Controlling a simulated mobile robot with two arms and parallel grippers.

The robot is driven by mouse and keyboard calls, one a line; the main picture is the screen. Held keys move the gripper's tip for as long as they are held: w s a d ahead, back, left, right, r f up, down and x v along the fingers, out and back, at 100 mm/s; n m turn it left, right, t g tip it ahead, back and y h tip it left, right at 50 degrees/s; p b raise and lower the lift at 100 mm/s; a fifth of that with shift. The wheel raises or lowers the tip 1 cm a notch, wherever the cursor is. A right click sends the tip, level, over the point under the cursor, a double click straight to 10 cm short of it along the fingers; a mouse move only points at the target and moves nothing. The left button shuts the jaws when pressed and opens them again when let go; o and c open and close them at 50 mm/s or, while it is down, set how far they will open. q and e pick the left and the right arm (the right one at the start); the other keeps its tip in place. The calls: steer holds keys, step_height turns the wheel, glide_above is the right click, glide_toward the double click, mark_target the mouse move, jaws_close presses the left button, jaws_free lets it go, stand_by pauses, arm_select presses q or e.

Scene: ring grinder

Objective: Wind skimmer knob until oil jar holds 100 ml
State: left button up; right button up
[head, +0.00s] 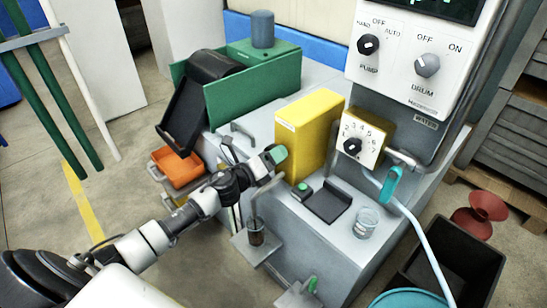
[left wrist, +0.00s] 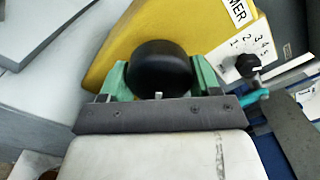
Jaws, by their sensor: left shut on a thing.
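The yellow skimmer box (head: 306,125) stands on the grey machine; it also shows in the left wrist view (left wrist: 130,38). My left gripper (head: 276,155) is at the box's left side. In the left wrist view its green fingers are shut on the round black skimmer knob (left wrist: 160,66), one on each side. The knob is hidden in the head view. The oil jar (head: 257,238), with dark brown liquid low in it, stands below a thin bent spout (head: 257,197). Its marks are too small to read. A grey part with a green tip at the bottom edge looks like my right gripper (head: 311,285).
A numbered dial (head: 353,146) sits right of the yellow box, beside a teal tap handle (head: 390,184). A clear beaker (head: 366,222) and a black scale-like plate (head: 327,203) lie on the machine's top. An orange tray (head: 178,168) is at left. A black bin (head: 455,258) stands right.

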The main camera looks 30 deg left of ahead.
arm_select(q)
steer(key=shift+f, duration=0.1)
steer(key=o, duration=0.9)
arm_select(e)
steer(key=shift+s, duration=0.15)
arm_select(q)
steer(key=v, duration=1)
steer(key=shift+s+a+b, duration=0.15)
steer(key=shift+s+b, duration=0.2)
steer(key=shift+b, duration=0.05)
arm_select(e)
steer(key=w, duration=0.3)
steer(key=shift+a+r, duration=0.35)
steer(key=shift+a, duration=0.05)
steer(key=shift+d, duration=0.15)
